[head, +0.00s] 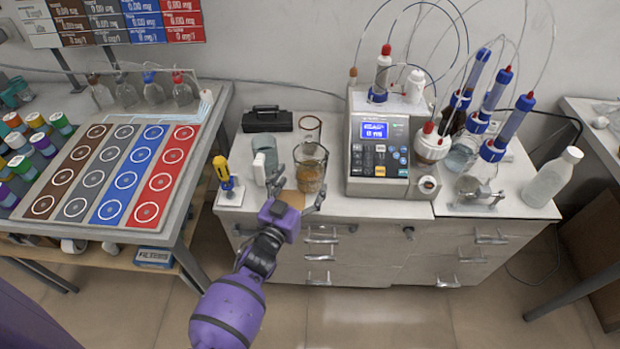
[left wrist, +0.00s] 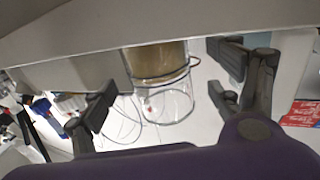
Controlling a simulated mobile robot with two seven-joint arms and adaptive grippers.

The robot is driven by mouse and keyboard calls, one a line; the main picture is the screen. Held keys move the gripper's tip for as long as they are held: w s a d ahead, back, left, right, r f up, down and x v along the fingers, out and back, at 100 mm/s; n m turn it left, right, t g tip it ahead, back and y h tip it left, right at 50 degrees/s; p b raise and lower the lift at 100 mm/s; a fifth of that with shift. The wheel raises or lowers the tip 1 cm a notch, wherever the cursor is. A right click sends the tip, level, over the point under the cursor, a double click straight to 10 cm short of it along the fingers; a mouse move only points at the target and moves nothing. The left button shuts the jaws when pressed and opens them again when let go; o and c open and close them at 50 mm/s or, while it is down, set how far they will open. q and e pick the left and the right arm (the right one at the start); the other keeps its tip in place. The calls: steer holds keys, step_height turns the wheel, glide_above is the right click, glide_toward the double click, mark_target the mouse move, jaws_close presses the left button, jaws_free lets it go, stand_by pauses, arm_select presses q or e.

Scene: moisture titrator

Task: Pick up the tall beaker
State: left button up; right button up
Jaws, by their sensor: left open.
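The tall beaker (head: 311,168) is clear glass with amber-brown contents and stands upright on the white bench top. My left gripper (head: 298,190) is open at the near side of this beaker, its fingers spread toward the beaker's lower part. In the left wrist view the beaker (left wrist: 160,62) shows between the open fingers of the left gripper (left wrist: 160,98), its clear glass end below the brown part. I cannot tell whether a finger touches it. My right gripper is not in view.
A grey glass beaker (head: 265,158) stands close on the left, and a small clear glass vessel (head: 310,128) stands behind. The titrator (head: 378,150) is on the right. A yellow-handled tool (head: 224,172) stands at the bench's left edge. A black case (head: 267,119) lies at the back.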

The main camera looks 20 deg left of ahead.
mark_target(304, 180)
arm_select(q)
steer(key=w, duration=0.3)
steer(key=shift+w+d, duration=0.2)
steer(key=c, duration=0.6)
steer(key=shift+r, duration=0.1)
steer(key=c, duration=1)
steer(key=shift+r, duration=0.1)
